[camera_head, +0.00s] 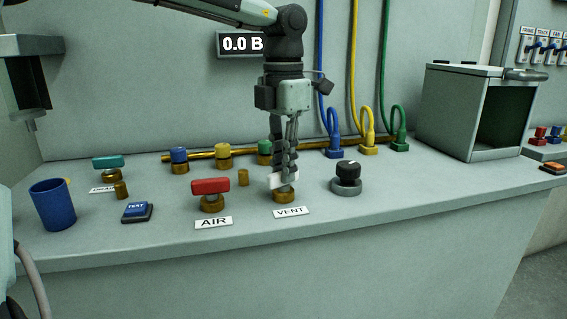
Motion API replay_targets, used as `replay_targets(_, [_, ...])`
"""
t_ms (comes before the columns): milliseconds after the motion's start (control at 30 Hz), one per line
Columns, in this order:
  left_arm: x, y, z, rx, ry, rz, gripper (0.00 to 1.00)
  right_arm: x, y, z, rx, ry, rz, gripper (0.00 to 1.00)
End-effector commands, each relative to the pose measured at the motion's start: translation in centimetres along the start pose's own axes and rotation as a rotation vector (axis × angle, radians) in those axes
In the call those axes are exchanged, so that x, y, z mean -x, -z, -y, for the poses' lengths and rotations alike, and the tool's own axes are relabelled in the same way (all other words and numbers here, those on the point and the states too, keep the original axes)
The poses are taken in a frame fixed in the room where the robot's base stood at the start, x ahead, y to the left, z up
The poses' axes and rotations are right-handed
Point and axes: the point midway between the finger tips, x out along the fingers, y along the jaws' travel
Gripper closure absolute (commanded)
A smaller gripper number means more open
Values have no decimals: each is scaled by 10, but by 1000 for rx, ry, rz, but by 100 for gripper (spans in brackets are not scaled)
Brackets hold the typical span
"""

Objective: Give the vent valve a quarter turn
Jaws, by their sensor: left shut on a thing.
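The vent valve (284,195) stands on the bench behind a label reading VENT (290,212). It has a round brass base and a white handle, of which only parts show around the fingers. My left gripper (283,178) points straight down from above and is shut on the white handle. The fingers hide much of the handle, so its exact angle is hard to tell. My right gripper is not in view.
The red-handled AIR valve (211,188) stands just left. A black knob (347,174) is to the right, with an open grey box (459,110) beyond it. A blue cup (53,207) and a blue TEST button (137,211) are at left.

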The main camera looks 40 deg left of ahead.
Motion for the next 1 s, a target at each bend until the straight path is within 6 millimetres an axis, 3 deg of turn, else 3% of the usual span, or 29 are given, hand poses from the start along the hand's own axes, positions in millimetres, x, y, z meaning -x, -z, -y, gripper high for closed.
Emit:
replay_targets(500, [0,1,0,-347,0,-3,100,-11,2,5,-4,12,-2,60])
replay_targets(1000, [0,1,0,-416,0,-3,100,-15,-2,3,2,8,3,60])
